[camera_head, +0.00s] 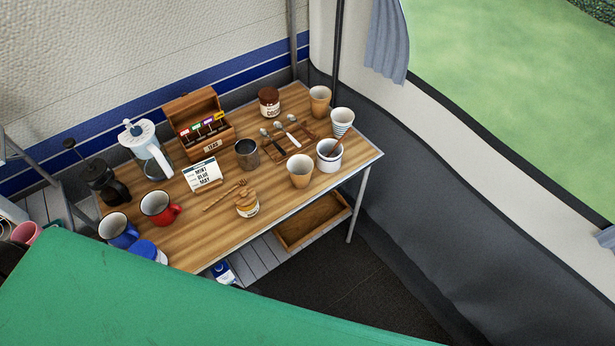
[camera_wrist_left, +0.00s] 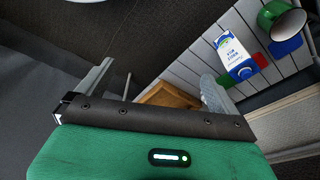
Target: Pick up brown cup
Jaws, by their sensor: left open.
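Two tan-brown cups stand upright on the wooden table (camera_head: 215,222) in the head view. One brown cup (camera_head: 300,171) is near the front edge at the right; the other brown cup (camera_head: 320,102) is at the back right corner. I cannot tell which one is meant. My right gripper is in neither view.
Under the table is a wooden crate (camera_head: 312,220). A carton (camera_wrist_left: 234,55) and green mug (camera_wrist_left: 283,19) show in the wrist view.

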